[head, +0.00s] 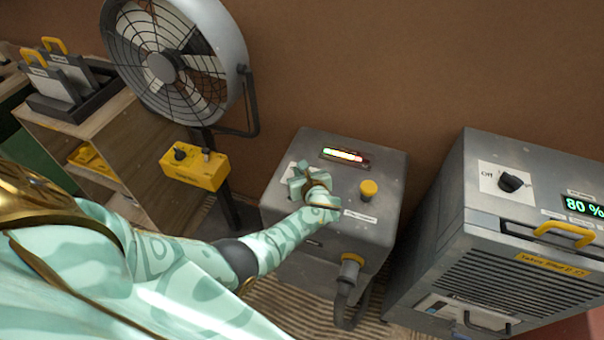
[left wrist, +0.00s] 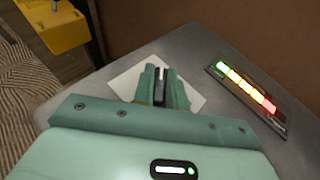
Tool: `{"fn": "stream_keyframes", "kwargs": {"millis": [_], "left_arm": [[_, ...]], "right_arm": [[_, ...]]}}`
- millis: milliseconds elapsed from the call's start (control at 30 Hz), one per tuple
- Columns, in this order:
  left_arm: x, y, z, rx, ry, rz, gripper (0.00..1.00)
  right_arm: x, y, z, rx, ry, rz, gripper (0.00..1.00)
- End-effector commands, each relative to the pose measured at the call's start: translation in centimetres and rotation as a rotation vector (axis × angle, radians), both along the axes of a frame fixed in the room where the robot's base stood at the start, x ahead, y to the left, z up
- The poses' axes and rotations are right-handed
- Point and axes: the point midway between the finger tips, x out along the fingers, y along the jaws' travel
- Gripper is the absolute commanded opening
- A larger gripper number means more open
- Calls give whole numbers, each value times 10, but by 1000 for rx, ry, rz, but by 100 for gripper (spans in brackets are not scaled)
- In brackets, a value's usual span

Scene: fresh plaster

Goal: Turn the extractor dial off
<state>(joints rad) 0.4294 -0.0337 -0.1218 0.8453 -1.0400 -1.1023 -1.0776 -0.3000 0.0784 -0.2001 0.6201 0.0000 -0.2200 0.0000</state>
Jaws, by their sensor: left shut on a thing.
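A grey metal box (head: 290,240) stands in the middle of the head view, with a white plate on its top. My left gripper (head: 306,182) is over that plate. In the left wrist view the fingers of my left gripper (left wrist: 161,88) are shut on a black dial (left wrist: 160,84) with a pale pointer line, set on the white plate (left wrist: 124,84). The fingers hide the dial's sides and most of any marks around it. In the head view the gripper hides the dial. A lit bar (head: 346,155) on the box runs from green through yellow to red. My right gripper is out of view.
A yellow button (head: 368,189) sits on the box. At right, a grey machine (head: 480,250) has a black dial (head: 513,181) marked Off and a green 80 % display (head: 583,207). A large fan (head: 165,68) and yellow control box (head: 195,168) stand left.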

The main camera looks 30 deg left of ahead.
Motion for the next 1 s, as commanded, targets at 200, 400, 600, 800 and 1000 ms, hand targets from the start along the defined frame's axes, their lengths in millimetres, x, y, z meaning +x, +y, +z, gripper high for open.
{"fn": "stream_keyframes", "kwargs": {"millis": [200, 400, 600, 800, 1000], "left_arm": [[0, 0, -2, 1, 1, 90, 0], [1, 0, 0, 1, -1, 129, 0], [1, 1, 1, 1, -2, 137, 0], [1, 1, 1, 1, -2, 137, 0], [1, 1, 1, 1, -2, 136, 35]], "right_arm": [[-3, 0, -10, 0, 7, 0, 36], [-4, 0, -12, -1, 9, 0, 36], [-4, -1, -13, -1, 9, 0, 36], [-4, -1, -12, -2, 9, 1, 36], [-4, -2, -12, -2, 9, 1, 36]]}}
